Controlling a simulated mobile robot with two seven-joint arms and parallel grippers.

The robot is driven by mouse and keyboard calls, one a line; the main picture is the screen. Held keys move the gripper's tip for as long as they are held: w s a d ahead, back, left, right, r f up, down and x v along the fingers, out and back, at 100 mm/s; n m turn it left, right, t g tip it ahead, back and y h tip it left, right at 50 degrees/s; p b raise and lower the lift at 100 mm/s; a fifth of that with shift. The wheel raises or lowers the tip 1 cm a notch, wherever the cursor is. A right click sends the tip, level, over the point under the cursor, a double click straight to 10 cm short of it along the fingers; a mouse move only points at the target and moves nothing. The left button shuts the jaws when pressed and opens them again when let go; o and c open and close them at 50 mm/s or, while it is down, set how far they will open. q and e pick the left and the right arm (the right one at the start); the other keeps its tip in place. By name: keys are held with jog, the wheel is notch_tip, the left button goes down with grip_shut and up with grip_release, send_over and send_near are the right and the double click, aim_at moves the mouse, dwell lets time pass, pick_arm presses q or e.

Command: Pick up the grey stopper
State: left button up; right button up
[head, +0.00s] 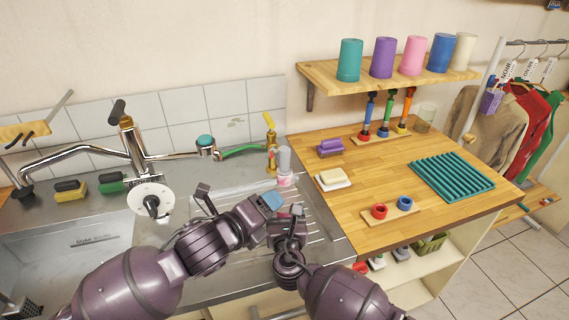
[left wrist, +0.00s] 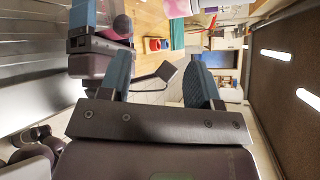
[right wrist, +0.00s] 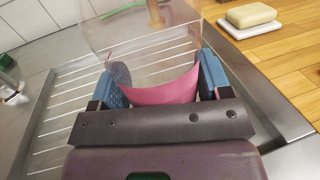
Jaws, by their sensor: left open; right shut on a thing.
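The grey stopper (head: 284,158) sits upright on top of a small clear bottle with pink contents (head: 286,181), in the middle of the head view. My right gripper (head: 289,213) is shut on this bottle. In the right wrist view the clear bottle with its pink lower part (right wrist: 168,86) fills the space between the blue fingers; I cannot make out the stopper there. My left gripper (head: 270,202) is open, close beside the right one and in front of the bottle. In the left wrist view nothing lies between its blue fingers (left wrist: 160,78).
The sink (head: 70,245) and tap (head: 130,140) lie to the left. The ribbed drainer (head: 320,222) is beneath my grippers. On the wooden counter (head: 365,180) at right are soap (head: 332,178), a ring stand (head: 392,209) and a teal mat (head: 452,176). Cups stand on the shelf (head: 330,78).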

aim_at(285, 161)
pick_arm(q)
notch_tip(285, 161, up, 6)
jog(key=m+t, duration=0.4)
jog(key=m, duration=0.7)
jog(key=shift+h, duration=0.3)
jog(key=x, duration=0.7)
jog(key=shift+w+a+f, duration=0.2)
jog(key=shift+a, duration=0.05)
jog(key=shift+a+x, duration=0.15)
jog(key=shift+x, duration=1.15)
jog(key=shift+a+x, duration=0.15)
jog(key=shift+x, duration=1.15)
jog(key=shift+w, duration=0.2)
jog(key=shift+c, duration=0.4)
jog(key=c, duration=0.9)
